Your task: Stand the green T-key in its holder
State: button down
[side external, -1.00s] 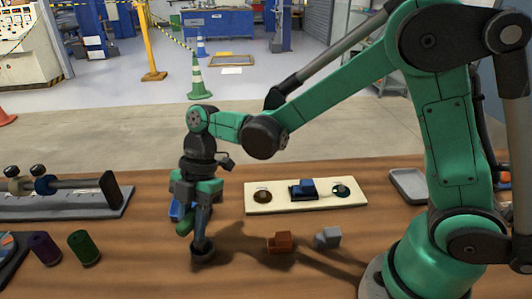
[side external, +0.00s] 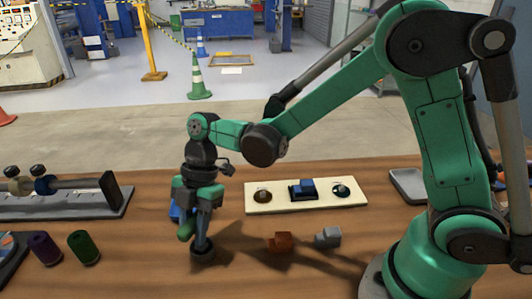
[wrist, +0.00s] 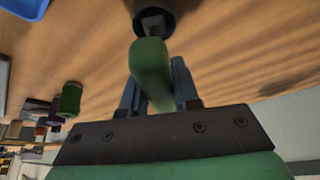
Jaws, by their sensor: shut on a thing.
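The green T-key (side external: 185,230) is at my gripper (side external: 202,212), left of the middle of the table. Its rounded green bar (wrist: 150,68) fills the middle of the wrist view, between my blue-grey fingers, which are shut on the key. A dark round cup-like piece (side external: 202,254) is just below the fingertips. It also shows at the top of the wrist view (wrist: 167,8), with a small grey square part inside it, beyond the green bar. I cannot tell whether the key's lower end is inside this piece or only above it.
Orange (side external: 279,242) and grey (side external: 328,237) blocks lie nearer. Purple (side external: 44,248) and green (side external: 83,247) cylinders are at the left, near a roller rig (side external: 60,207).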

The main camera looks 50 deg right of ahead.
jog(key=shift+f, duration=0.2)
jog(key=shift+c, duration=0.8)
grip_release()
jog(key=shift+r, duration=3.55)
